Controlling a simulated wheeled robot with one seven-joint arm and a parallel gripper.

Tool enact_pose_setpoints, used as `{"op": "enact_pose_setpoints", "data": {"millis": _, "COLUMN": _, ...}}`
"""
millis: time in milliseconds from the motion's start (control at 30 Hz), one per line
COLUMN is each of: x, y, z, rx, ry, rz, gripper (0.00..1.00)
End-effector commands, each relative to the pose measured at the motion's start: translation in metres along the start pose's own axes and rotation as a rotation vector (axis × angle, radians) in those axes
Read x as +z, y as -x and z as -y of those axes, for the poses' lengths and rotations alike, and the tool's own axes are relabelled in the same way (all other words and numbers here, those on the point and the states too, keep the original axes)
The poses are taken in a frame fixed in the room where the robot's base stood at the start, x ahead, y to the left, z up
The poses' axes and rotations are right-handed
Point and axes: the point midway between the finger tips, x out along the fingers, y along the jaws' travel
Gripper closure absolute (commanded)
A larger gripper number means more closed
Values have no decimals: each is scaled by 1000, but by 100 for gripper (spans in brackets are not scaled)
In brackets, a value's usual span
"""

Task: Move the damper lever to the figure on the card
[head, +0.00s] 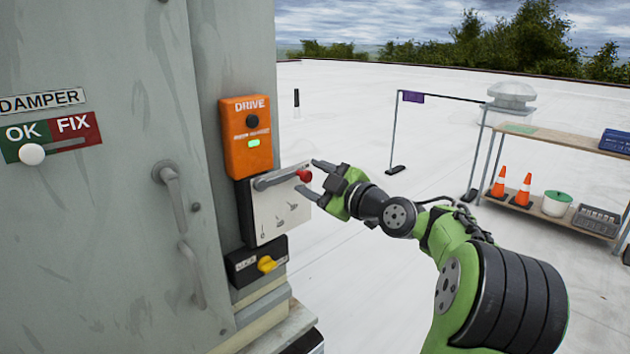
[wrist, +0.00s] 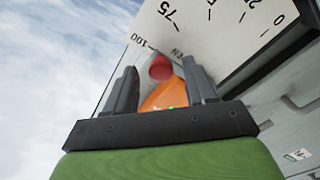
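The damper lever (head: 275,179) is a grey bar with a red knob (head: 304,175). It points right and slightly up across a white scale plate (head: 270,215) on the cabinet's side. In the wrist view the scale (wrist: 215,35) reads 100, 75, 25 and 0, with one figure partly cut off. The red knob (wrist: 160,68) is near the 100 end there; the bar is hidden. My gripper (head: 306,176) is open, its fingers either side of the knob. In the wrist view the gripper (wrist: 160,75) shows gaps beside the knob. I cannot make out a card with a figure.
An orange DRIVE box (head: 247,150) with a green light sits above the plate. A black box with a yellow knob (head: 267,264) sits below. The DAMPER sign's OK/FIX slider (head: 32,154) is at OK. Cabinet handles (head: 172,195) stick out left. Open roof lies right.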

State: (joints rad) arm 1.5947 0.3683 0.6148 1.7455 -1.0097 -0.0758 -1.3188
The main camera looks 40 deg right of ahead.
Motion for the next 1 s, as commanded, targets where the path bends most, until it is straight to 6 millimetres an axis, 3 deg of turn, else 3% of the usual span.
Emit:
{"op": "enact_pose_setpoints", "data": {"millis": 233, "x": 1, "y": 1, "z": 0, "rx": -1, "ry": -2, "rz": 1, "gripper": 45}}
{"op": "enact_pose_setpoints", "data": {"millis": 367, "x": 2, "y": 15, "z": 0, "rx": 2, "ry": 0, "rz": 6, "gripper": 45}}
{"op": "enact_pose_setpoints", "data": {"millis": 700, "x": 2, "y": 109, "z": 0, "rx": 4, "ry": -1, "rz": 7, "gripper": 45}}
{"op": "enact_pose_setpoints", "data": {"millis": 1000, "x": 1, "y": 151, "z": -1, "rx": 3, "ry": -4, "rz": 4, "gripper": 45}}
